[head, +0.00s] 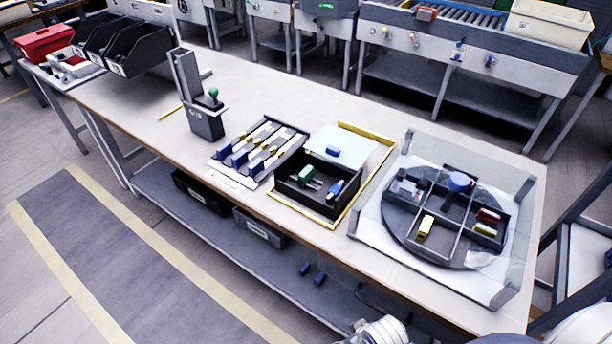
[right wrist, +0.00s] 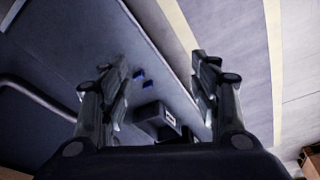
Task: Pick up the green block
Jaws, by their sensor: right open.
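A green block (head: 305,173) lies in a black open bin (head: 308,205) on the workbench, beside a blue-handled item (head: 336,188). My right gripper (right wrist: 160,65) is open and empty in the right wrist view, with its two fingers spread wide. It is well apart from the green block, which does not show in the wrist view. My left gripper is in neither view.
A blue block (head: 333,151) rests on a pale board behind the bin. Left of the bin is a rack of blue-ended tools (head: 262,150). Right is a divided round turntable (head: 400,216) inside clear walls. Two blue pieces (head: 312,273) lie on the lower shelf.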

